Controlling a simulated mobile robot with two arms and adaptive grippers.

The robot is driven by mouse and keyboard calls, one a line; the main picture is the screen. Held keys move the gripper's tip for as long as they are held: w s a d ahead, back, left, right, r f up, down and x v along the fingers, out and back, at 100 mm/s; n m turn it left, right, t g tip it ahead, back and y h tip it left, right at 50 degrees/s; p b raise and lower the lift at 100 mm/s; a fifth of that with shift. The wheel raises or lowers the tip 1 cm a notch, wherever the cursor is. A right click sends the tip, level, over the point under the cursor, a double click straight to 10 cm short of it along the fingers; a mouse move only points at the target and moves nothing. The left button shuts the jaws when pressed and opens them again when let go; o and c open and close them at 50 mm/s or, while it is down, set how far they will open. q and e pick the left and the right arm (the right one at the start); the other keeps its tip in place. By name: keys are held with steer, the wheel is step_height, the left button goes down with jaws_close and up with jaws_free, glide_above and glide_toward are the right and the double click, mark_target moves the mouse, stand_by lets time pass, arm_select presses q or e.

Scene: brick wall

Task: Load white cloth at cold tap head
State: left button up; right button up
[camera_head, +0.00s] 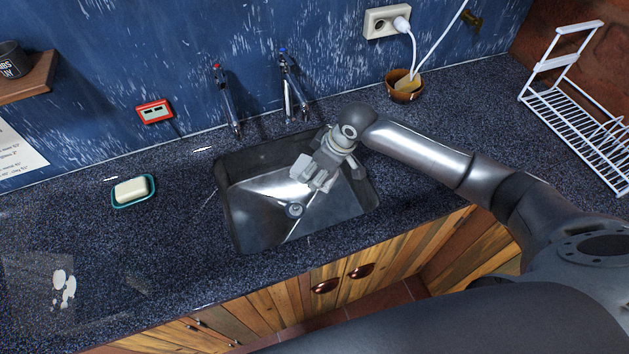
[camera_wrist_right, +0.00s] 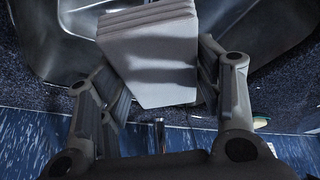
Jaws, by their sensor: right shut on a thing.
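The white cloth (camera_wrist_right: 152,62) is a folded, layered pale block between the fingers of my right gripper (camera_wrist_right: 163,78) in the wrist view. In the head view my right gripper (camera_head: 328,165) is shut on the cloth (camera_head: 318,179), above the right part of the sink. The gripper partly hides the cloth there. The cold tap (camera_head: 291,88), with its blue-marked head (camera_head: 282,51), stands behind the sink, beyond and left of the gripper and apart from it. My left gripper is not in view.
A red-marked tap (camera_head: 227,100) stands left of the cold tap. The metal sink (camera_head: 250,225) lies below the gripper. A soap dish (camera_head: 133,203) sits on the left counter, a brown bowl (camera_head: 404,97) behind my arm, and a white rack (camera_head: 573,115) at right. The left counter has free room.

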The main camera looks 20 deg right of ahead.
steer(key=w+d+f+b, duration=0.1)
steer(key=w+d+b, duration=0.3)
steer(key=w, duration=0.3)
steer(key=shift+w+f+b, duration=0.3)
steer(key=shift+f+b, duration=0.05)
steer(key=shift+b, duration=0.3)
